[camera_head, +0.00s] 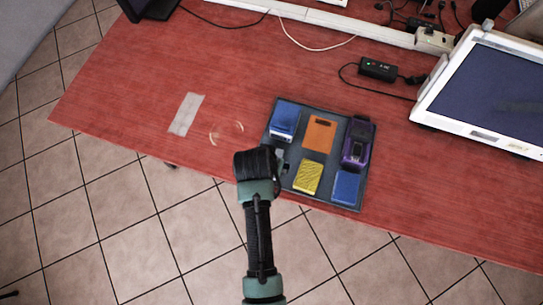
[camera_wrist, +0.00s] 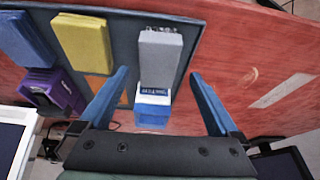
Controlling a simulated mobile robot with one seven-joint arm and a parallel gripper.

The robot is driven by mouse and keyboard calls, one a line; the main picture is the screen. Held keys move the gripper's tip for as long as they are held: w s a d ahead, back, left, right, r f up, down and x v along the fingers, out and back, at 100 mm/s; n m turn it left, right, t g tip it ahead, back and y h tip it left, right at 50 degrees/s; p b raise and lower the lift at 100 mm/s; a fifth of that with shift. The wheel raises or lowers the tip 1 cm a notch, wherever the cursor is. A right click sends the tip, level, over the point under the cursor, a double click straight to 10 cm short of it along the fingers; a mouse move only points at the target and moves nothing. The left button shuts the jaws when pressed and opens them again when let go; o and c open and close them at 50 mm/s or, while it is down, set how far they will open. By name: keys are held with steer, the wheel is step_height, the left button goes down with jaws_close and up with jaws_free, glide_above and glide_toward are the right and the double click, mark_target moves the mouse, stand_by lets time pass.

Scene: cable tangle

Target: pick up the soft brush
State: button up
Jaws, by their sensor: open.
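I cannot tell for sure which item is the soft brush. The likeliest is a grey block with a dark, rough end (camera_wrist: 160,58), lying on a dark tray (camera_wrist: 118,22) in the wrist view. In the head view only a little grey (camera_head: 280,155) shows beside my wrist. My gripper (camera_wrist: 158,76) is open, with one blue finger on each side of the grey block in the wrist view; contact does not show. In the head view my gripper (camera_head: 258,165) is over the tray's left edge (camera_head: 266,124), its fingers hidden.
The tray also holds a blue-and-white box (camera_head: 284,119), an orange piece (camera_head: 319,134), a purple device (camera_head: 357,143), a yellow block (camera_head: 308,177) and a blue block (camera_head: 346,186). A monitor (camera_head: 490,85) stands right. The red table (camera_head: 130,100) is mostly clear on the left.

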steer(key=shift+x, duration=1.9)
steer(key=shift+s+d, duration=0.1)
steer(key=shift+s, duration=0.05)
steer(key=c, duration=1.5)
step_height(320, 180, up, 10)
